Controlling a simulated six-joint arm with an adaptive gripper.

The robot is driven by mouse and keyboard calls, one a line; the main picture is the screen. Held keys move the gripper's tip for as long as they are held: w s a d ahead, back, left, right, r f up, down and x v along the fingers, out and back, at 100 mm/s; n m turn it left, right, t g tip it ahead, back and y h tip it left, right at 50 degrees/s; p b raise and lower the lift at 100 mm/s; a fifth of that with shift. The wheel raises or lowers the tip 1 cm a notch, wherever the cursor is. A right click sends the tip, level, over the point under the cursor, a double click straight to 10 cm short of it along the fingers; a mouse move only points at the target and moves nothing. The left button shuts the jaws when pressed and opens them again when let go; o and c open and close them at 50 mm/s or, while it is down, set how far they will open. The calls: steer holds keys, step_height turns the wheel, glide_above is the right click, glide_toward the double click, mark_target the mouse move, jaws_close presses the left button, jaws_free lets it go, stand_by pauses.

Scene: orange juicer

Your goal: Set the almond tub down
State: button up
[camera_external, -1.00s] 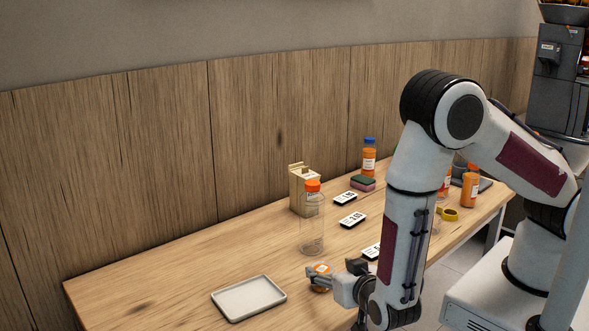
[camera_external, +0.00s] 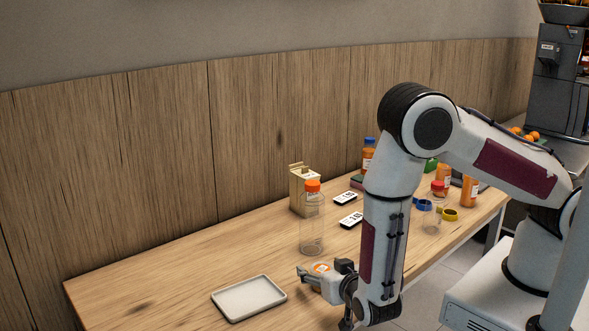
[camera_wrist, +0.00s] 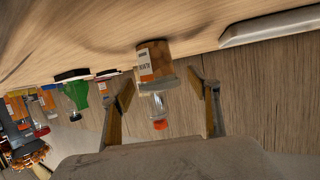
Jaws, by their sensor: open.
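The almond tub (camera_wrist: 154,62) is a small brown container with a white and orange label and a pale lid. The wrist view is turned over, and in it the tub appears to stand on the wooden table with its lid towards me. Its orange-marked top (camera_external: 321,267) shows in the external view, to the right of the white tray. My gripper (camera_wrist: 161,84) is open, with one finger on each side of the tub and visible gaps between. In the external view my gripper (camera_external: 326,272) is low at the table's front edge and hides the tub's lower part.
A white tray (camera_external: 249,298) lies left of the tub. A clear bottle with an orange cap (camera_external: 312,225) stands behind it, near a carton (camera_external: 297,190) and black-and-white price cards (camera_external: 350,220). Several bottles and jars crowd the right end. The table's left part is clear.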

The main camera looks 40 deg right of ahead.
mark_target(322, 268)
stand_by(0.4)
steer(key=c, duration=1.4)
steer(key=shift+o, duration=0.2)
steer(key=shift+r, duration=0.1)
steer(key=shift+r, duration=4.9)
